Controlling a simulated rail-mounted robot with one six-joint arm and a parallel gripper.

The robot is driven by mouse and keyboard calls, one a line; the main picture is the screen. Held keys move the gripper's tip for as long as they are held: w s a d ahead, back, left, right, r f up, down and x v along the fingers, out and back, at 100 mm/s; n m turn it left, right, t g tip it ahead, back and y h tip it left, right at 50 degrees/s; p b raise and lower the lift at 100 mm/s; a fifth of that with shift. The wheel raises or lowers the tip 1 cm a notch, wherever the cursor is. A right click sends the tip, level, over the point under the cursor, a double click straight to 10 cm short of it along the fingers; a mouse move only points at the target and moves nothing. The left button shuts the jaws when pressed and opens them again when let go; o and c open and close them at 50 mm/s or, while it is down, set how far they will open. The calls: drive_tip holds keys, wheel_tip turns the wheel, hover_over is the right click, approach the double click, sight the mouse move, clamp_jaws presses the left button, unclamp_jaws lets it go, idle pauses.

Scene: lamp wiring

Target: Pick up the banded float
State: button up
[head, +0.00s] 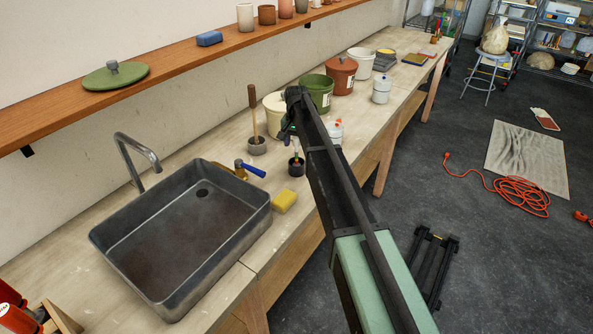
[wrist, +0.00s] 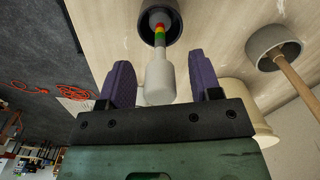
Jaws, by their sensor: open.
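The banded float (wrist: 160,80) has a pale grey bulb and a narrower part with red, yellow and green bands. Its banded end sits in a dark cup (wrist: 174,37), and the bulb sticks out towards my gripper. In the head view the dark cup (head: 296,170) stands on the bench right of the sink, with the float small above it. My gripper (wrist: 162,68) is open, with its purple fingers on either side of the bulb and visible gaps to it. In the head view the arm partly hides the gripper.
A grey cup with a wooden-handled tool (head: 256,145) stands close by, also in the wrist view (wrist: 275,45). A cream tub (head: 274,108) and green bucket (head: 319,90) stand behind. A yellow sponge (head: 285,201) and blue-handled tool (head: 250,168) lie beside the sink (head: 255,222).

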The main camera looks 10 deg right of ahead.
drive_tip(key=shift+f, duration=0.25)
drive_tip(key=shift+c, duration=0.3)
clamp_jaws()
